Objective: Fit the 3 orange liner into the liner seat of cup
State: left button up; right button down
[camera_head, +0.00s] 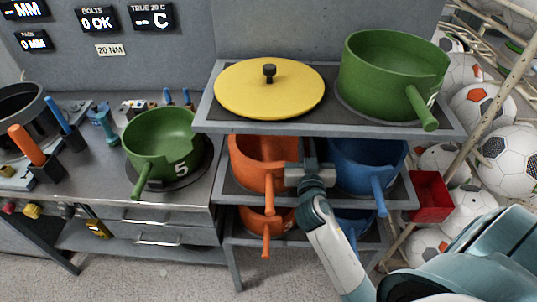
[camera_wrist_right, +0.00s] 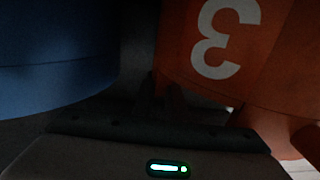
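The orange liner (camera_head: 262,158) stands on the middle shelf of the rack, its handle toward the front. A white 3 shows on its wall in the right wrist view (camera_wrist_right: 245,60). My right gripper (camera_head: 306,174) is at the liner's right side, between it and a blue vessel. In the right wrist view the fingers are very dark, so whether they are open or closed on the liner's wall is unclear. A dark round vessel (camera_head: 22,117) at the bench's far left may be the cup; I cannot make out a liner seat. My left gripper is out of view.
The blue vessel (camera_head: 366,160) is close right of my right gripper. Above are a yellow lid (camera_head: 269,92) and green vessel (camera_head: 392,78); below is another orange vessel (camera_head: 262,221). A green vessel marked 5 (camera_head: 160,142) and upright tools occupy the bench. Soccer balls are at right.

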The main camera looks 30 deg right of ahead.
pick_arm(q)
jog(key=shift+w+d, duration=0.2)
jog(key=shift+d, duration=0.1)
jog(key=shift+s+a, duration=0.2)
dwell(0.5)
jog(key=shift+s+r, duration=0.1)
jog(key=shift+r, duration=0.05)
pick_arm(e)
jog(key=shift+w+r, duration=0.1)
jog(key=shift+r, duration=0.1)
dwell(0.4)
